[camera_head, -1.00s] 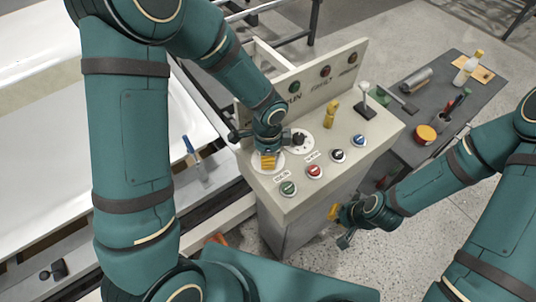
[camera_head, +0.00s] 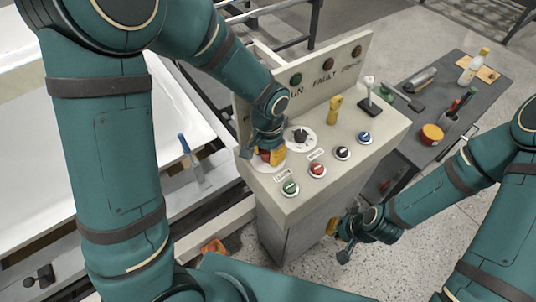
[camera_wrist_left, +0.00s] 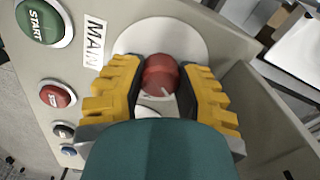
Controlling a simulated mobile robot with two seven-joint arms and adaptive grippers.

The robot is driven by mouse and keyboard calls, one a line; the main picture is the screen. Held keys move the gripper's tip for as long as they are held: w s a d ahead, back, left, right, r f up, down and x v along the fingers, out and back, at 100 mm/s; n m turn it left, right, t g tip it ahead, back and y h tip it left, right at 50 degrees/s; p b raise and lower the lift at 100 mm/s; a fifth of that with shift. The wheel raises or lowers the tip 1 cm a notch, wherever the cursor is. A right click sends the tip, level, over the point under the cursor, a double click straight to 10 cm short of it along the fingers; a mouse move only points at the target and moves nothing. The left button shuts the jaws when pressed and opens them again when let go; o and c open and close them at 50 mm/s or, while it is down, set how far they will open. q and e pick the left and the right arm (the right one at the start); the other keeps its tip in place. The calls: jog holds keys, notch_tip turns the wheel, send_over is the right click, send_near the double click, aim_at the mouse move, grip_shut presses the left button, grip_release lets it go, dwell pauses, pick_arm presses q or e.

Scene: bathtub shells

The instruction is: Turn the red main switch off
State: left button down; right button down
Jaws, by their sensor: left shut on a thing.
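The red main switch (camera_wrist_left: 160,72) is a round knob with a pale pointer line on a white round plate (camera_wrist_left: 197,38), beside a label that starts "MAIN" (camera_wrist_left: 95,42). My left gripper (camera_wrist_left: 160,88) has its yellow ribbed fingers on both sides of the knob and is shut on it. In the head view this gripper (camera_head: 269,157) points down at the panel's left end, with a little red showing at its fingers. The pointer's end lies toward the lower right in the wrist view. My right gripper (camera_head: 338,240) hangs low beside the cabinet, its fingers partly hidden.
The control panel (camera_head: 330,190) also carries a black rotary knob (camera_head: 300,135), a green start button (camera_head: 290,188), a red button (camera_head: 318,170), a yellow lever (camera_head: 335,108) and other controls. A dark side table (camera_head: 440,95) with tools stands right. A white tub shell lies left.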

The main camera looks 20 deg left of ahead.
aim_at(268, 152)
pick_arm(q)
jog(key=n, duration=0.4)
jog(key=shift+s+f+b, duration=0.1)
jog(key=shift+s+b, duration=0.05)
jog(key=shift+b, duration=0.25)
jog(key=shift+n, duration=1.8)
jog(key=c, duration=0.6)
grip_release()
jog(key=shift+o, duration=0.2)
jog(key=shift+r, duration=0.3)
notch_tip(268, 152, up, 12)
jog(key=shift+f, duration=0.2)
